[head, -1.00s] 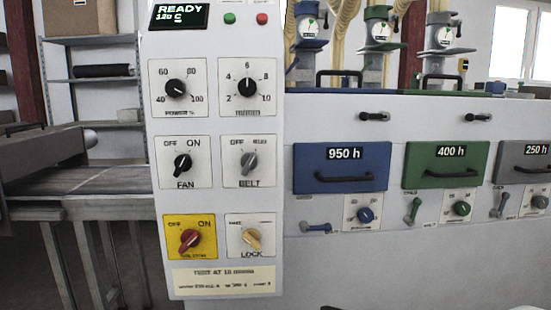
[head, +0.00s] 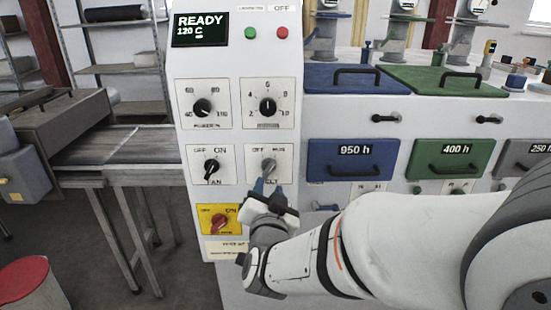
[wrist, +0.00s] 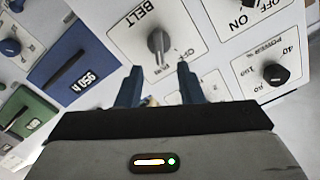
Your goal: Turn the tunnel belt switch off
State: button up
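The belt switch (head: 268,167) is a grey knob on a white plate marked OFF and RUN, on the tall white control panel (head: 205,70). In the head view its pointer appears tilted up and right, toward RUN. My gripper (head: 268,186) is in front of the plate's lower part and hides some of it. In the wrist view, the belt switch (wrist: 158,42) lies just beyond and between the two blue fingertips of my gripper (wrist: 161,72). The fingers are apart with nothing between them, and I see no contact with the knob.
The fan knob (head: 211,167) is left of the belt switch, with the red knob on a yellow plate (head: 219,222) below it. Black dials (head: 267,105) are above. Blue (head: 352,160) and green (head: 445,160) drawers are at the right. The lock knob is hidden behind my arm.

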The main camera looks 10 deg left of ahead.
aim_at(269, 172)
jog(key=p+x, duration=0.1)
jog(key=x, duration=0.6)
jog(key=shift+w, duration=0.2)
grip_shut()
